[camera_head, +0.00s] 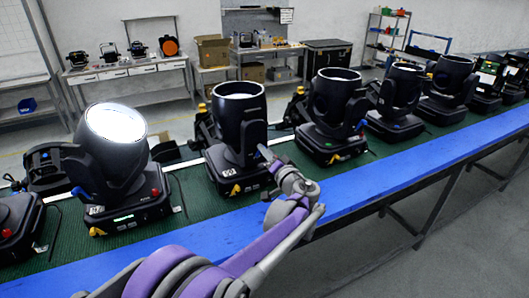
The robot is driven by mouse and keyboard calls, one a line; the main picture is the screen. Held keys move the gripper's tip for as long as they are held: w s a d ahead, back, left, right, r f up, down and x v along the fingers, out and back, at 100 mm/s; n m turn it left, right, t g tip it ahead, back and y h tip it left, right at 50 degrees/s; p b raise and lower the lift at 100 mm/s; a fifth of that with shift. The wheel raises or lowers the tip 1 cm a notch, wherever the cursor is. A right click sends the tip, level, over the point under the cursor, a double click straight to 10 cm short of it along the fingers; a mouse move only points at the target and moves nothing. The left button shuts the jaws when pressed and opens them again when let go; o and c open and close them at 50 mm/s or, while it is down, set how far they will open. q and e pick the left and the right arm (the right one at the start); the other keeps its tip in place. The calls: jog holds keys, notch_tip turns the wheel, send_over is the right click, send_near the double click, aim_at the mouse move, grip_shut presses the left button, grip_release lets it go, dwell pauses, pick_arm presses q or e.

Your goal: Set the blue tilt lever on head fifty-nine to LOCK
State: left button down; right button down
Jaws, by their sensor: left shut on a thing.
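A black moving head (238,115) stands on the bench, its barrel upright and its lens facing up. A small white number label (236,188) on its base front is too small to read surely. My left gripper (264,152) is at the right side of this head's yoke, shut on a small part there. That part seems to be the blue tilt lever, but the fingers hide it and its setting cannot be read. My right gripper is not in view.
A lit moving head (112,150) stands to the left, tilted, and another head (335,110) to the right. More heads continue along the green mat (190,200). The bench's blue front edge (385,180) is clear. Work tables (130,70) stand behind.

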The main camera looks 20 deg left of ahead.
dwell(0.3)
pick_arm(q)
jog(key=c, duration=0.8)
grip_release()
jog(key=shift+d, duration=0.1)
jog(key=b+v, duration=0.1)
jog(key=v, duration=0.9)
jog(key=shift+s+d, duration=0.2)
jog(key=shift+s, duration=0.1)
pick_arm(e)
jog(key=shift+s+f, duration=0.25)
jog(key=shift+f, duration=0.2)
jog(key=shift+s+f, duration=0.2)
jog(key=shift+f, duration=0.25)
